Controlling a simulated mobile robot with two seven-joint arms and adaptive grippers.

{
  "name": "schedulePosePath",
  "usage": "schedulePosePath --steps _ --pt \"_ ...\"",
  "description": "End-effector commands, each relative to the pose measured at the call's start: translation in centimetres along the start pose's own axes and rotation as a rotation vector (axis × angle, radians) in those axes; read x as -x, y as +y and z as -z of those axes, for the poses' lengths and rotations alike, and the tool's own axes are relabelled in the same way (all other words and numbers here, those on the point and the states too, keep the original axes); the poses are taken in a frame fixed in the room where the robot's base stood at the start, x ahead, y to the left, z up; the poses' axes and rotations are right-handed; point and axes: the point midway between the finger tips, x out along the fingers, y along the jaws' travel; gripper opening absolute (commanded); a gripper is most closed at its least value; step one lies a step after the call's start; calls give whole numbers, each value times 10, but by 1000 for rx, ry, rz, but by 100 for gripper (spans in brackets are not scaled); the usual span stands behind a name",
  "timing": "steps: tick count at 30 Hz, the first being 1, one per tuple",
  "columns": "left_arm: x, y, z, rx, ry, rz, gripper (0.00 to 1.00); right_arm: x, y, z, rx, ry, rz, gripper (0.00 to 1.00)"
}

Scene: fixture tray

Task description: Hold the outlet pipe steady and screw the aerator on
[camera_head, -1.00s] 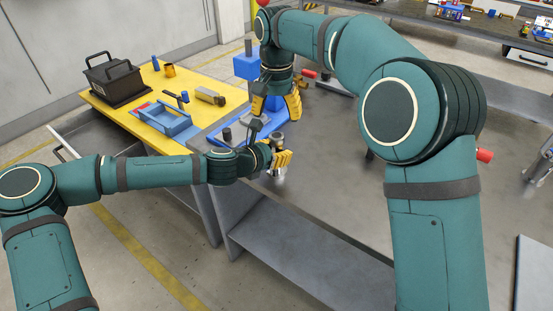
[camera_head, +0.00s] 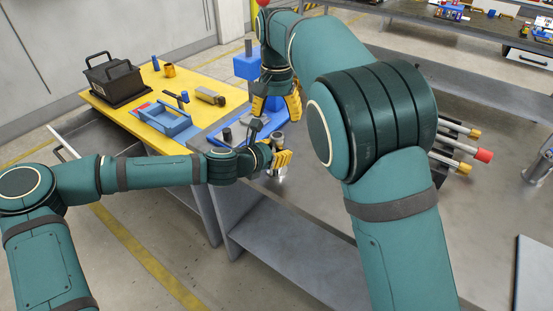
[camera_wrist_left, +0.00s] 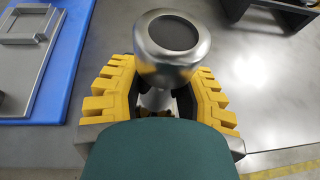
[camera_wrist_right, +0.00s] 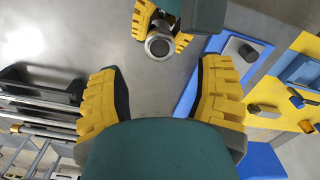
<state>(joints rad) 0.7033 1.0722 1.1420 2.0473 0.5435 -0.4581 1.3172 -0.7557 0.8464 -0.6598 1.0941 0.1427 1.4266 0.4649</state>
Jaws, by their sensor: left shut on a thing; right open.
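A silver outlet pipe (camera_wrist_left: 157,98) stands upright with a wide round metal head (camera_wrist_left: 172,45), its top face dark. I cannot tell whether this head is the aerator or part of the pipe. In the right wrist view the round end (camera_wrist_right: 159,44) faces the camera. My left gripper (camera_head: 276,158) is shut on the pipe below the head; its yellow fingers show on both sides in the left wrist view (camera_wrist_left: 158,100). My right gripper (camera_head: 277,104) is open and empty above and beyond it, fingers pointing down; the right wrist view (camera_wrist_right: 160,95) shows bare bench between them.
A blue board (camera_head: 222,135) with a grey fixture (camera_wrist_left: 22,60) lies beside the pipe. A yellow table (camera_head: 120,112) holds a black toolbox (camera_head: 115,80) and a blue tray (camera_head: 168,122). A rack of metal rods (camera_wrist_right: 40,112) stands on the bench.

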Motion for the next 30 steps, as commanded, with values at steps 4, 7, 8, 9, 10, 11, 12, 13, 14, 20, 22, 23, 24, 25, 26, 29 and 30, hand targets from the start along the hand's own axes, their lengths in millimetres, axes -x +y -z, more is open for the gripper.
schedulePosePath --steps 4,7,8,9,10,11,12,13,14,20,22,23,24,25,26,29,30 --pt "0 0 1 1 1 0 0 2 0 0 0 7 3 66" --pt "0 0 1 1 1 0 0 3 0 0 0 7 4 66" --pt "0 0 1 1 1 0 0 3 0 0 0 7 4 66" --pt "0 0 1 1 1 0 0 3 0 0 0 7 4 66" --pt "0 0 1 1 1 0 0 3 0 0 0 7 4 66" --pt "0 0 1 1 1 0 0 3 0 0 0 7 4 66" --pt "0 0 1 1 1 0 0 3 0 0 0 7 4 66" --pt "0 0 1 1 1 0 0 2 0 0 0 7 4 66" --pt "0 0 1 1 1 0 0 2 0 0 0 6 4 66" --pt "0 0 1 1 2 0 0 -13 0 0 0 4 1 66" --pt "0 0 1 1 2 0 0 -24 0 0 0 5 0 66" --pt "0 0 1 1 2 0 0 -28 0 0 0 5 0 66" --pt "0 0 1 1 2 0 0 -35 0 0 1 4 1 66" --pt "0 0 1 1 2 0 0 -40 0 0 1 4 1 66" --pt "0 0 1 1 2 0 0 -44 -1 0 1 5 1 66" --pt "0 0 1 1 2 0 0 -57 0 0 0 6 1 66" --pt "0 0 1 1 2 0 0 -62 0 0 1 6 1 66"
